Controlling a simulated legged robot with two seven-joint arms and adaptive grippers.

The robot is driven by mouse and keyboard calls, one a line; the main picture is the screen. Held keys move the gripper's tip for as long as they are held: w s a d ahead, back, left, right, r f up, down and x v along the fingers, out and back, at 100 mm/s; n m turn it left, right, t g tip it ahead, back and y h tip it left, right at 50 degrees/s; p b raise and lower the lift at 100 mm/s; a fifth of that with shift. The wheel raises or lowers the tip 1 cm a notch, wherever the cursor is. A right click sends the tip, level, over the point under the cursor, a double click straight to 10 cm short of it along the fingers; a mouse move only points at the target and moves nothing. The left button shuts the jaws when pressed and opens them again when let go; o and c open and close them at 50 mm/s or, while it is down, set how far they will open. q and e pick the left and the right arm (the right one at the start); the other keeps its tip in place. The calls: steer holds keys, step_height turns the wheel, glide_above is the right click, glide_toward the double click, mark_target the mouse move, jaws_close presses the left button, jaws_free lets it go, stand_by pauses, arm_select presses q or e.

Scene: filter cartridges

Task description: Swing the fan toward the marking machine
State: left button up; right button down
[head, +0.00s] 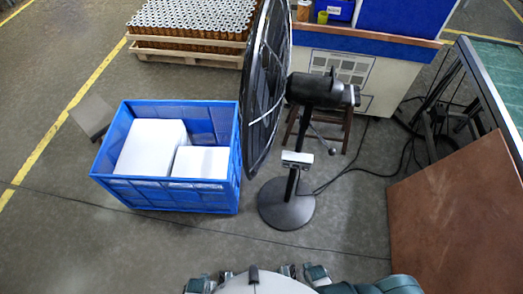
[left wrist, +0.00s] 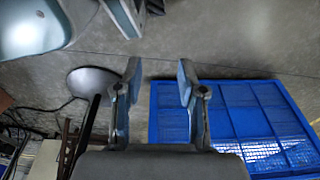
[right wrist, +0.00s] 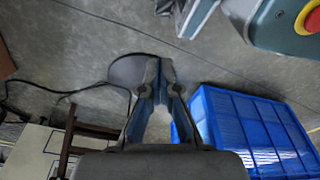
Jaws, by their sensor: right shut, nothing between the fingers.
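The black floor fan (head: 262,85) stands upright in the middle of the head view, its round cage nearly edge-on and facing left. Its motor housing (head: 318,90) points right, and a pole runs down to a round base on the floor. The base shows in the left wrist view (left wrist: 92,82) and behind the fingers in the right wrist view (right wrist: 124,72). My left gripper (left wrist: 158,75) is open and empty. My right gripper (right wrist: 159,68) is shut and empty. Both are low in front of me, apart from the fan. I cannot tell which thing is the marking machine.
A blue crate (head: 165,196) with white boxes stands left of the fan. A pallet of cartridges (head: 192,20) is behind it. A white cabinet (head: 385,85) is behind the fan. A brown panel (head: 455,220) and cables lie right. The floor before the fan is clear.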

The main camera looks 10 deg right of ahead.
steer(key=c, duration=1)
jaws_free()
steer(key=shift+o, duration=0.7)
steer(key=shift+w+d+r, duration=0.1)
steer(key=shift+w+r, duration=0.15)
steer(key=w+d+r+t+p, duration=0.3)
steer(key=w+d+r, duration=0.3)
steer(key=n+t+y+p, duration=0.3)
steer(key=t+y+p, duration=0.25)
steer(key=t, duration=0.75)
glide_toward(331, 151)
steer(key=shift+h, duration=0.35)
steer(key=x, duration=0.7)
steer(key=f+x, duration=0.1)
steer(key=x, duration=0.2)
steer(key=shift+w+d, duration=0.15)
steer(key=shift+w, duration=0.15)
arm_select(q)
steer(key=s+a+f, duration=0.1)
steer(key=s, duration=0.6)
steer(key=s+a+f, duration=0.1)
steer(key=s+f, duration=0.1)
steer(key=s, duration=0.5)
steer(key=shift+s+a+f+g, duration=0.25)
steer(key=shift+a+g, duration=0.15)
